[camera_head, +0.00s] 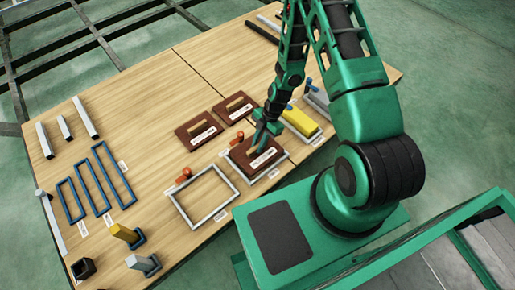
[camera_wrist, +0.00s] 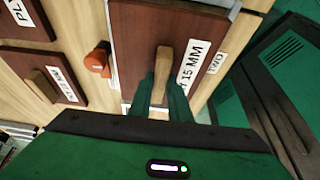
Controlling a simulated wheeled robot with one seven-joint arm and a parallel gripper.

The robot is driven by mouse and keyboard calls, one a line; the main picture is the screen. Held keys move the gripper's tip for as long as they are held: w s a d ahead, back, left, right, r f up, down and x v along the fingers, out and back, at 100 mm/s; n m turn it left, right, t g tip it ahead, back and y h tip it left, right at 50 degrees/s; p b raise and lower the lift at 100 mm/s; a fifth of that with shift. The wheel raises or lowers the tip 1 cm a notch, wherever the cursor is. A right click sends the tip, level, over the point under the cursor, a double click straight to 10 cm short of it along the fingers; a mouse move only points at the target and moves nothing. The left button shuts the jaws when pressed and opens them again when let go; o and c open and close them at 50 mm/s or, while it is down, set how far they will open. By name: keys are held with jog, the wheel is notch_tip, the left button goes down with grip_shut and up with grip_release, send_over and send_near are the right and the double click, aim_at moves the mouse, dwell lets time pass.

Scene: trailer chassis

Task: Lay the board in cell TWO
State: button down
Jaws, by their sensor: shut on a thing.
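My gripper (camera_head: 260,136) is shut on the wooden handle of a brown board (camera_head: 246,158). In the wrist view my fingers (camera_wrist: 162,92) pinch that handle, and the board (camera_wrist: 140,40) bears a label ending "15 MM". The board is over cell TWO, a pale rectangular frame (camera_head: 284,157). Its "TWO" tag (camera_wrist: 216,64) shows beside the board's right edge in the wrist view. The board looks roughly in line with the frame. I cannot tell whether it rests inside or hovers just above. Much of the frame is hidden under the board.
An empty pale frame (camera_head: 221,215) lies to the left, with an orange knob (camera_head: 184,174) by it. Two more brown boards (camera_head: 198,131) (camera_head: 234,108) lie behind. Blue frames (camera_head: 92,186) and grey bars lie far left.

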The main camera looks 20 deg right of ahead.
jog(key=shift+f, duration=1.6)
jog(key=c, duration=1.7)
grip_release()
jog(key=shift+o, duration=0.2)
jog(key=v, duration=1.2)
